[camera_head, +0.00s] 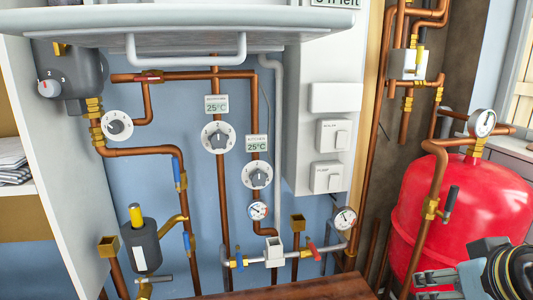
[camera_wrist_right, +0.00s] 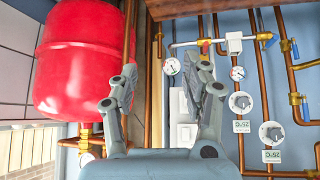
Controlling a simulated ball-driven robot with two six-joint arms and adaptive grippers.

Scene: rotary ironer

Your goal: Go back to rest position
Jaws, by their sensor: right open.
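My right gripper (camera_head: 430,284) is at the lower right corner of the head view, in front of the red tank (camera_head: 455,205). In the right wrist view my right gripper (camera_wrist_right: 166,72) has its two fingers spread apart with nothing held between them. Behind the fingers are the pipes and the white switch boxes (camera_wrist_right: 183,115). The red tank also shows at the left of the wrist view (camera_wrist_right: 80,60). My left gripper is not in either view.
Copper pipes with dials (camera_head: 218,137) and valves cover the blue wall. White switch boxes (camera_head: 333,135) are right of them. A pale ledge with a handle (camera_head: 190,22) juts out at the top. A pressure gauge (camera_head: 482,122) stands above the tank.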

